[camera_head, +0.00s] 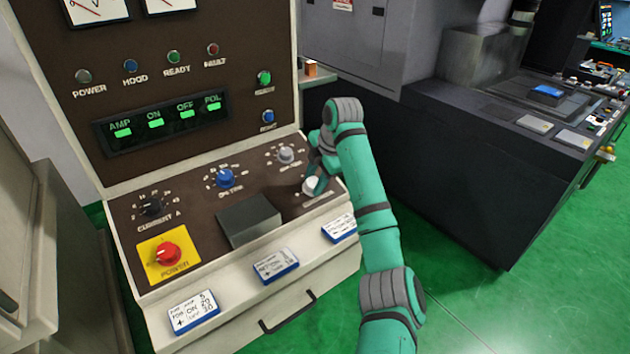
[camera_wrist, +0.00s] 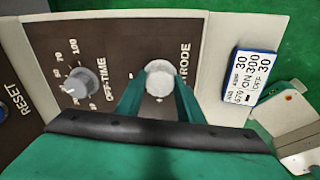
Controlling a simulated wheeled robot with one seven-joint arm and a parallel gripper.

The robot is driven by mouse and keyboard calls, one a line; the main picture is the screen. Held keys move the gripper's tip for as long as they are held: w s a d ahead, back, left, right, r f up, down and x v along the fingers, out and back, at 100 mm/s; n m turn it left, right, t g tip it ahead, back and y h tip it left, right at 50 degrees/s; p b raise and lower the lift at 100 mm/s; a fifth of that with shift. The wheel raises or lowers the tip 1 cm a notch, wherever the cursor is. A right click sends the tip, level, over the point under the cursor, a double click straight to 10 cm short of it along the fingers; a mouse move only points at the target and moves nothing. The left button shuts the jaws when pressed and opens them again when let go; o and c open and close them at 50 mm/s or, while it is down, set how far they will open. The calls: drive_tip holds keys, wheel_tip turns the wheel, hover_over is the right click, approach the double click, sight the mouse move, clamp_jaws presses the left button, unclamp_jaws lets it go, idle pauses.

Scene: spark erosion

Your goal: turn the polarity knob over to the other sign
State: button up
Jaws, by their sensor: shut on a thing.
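The polarity knob (camera_head: 311,185) is a pale round knob at the right end of the sloping brown control panel (camera_head: 195,215). In the wrist view the knob (camera_wrist: 159,77) shows between my fingers, beside lettering ending in "TRODE"; a "+" mark shows near it. My gripper (camera_wrist: 159,92) is shut on the knob, one green finger on each side. In the head view my gripper (camera_head: 315,182) comes down on it from above and partly hides it. The sign to which the knob points cannot be made out.
The grey off-time knob (camera_head: 286,155) sits close by, beyond my gripper; a blue knob (camera_head: 225,178), black current knob (camera_head: 151,207) and red power knob (camera_head: 167,253) lie further left. Cards (camera_head: 276,265) line the front ledge above a handle (camera_head: 288,313). A display (camera_head: 163,121) has green-lit labels, including POL.

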drive_tip(key=o, duration=1.1)
drive_tip(key=shift+c, duration=0.2)
drive_tip(key=shift+r, duration=0.1)
drive_tip(key=v, duration=1)
drive_tip(key=shift+r, duration=0.4)
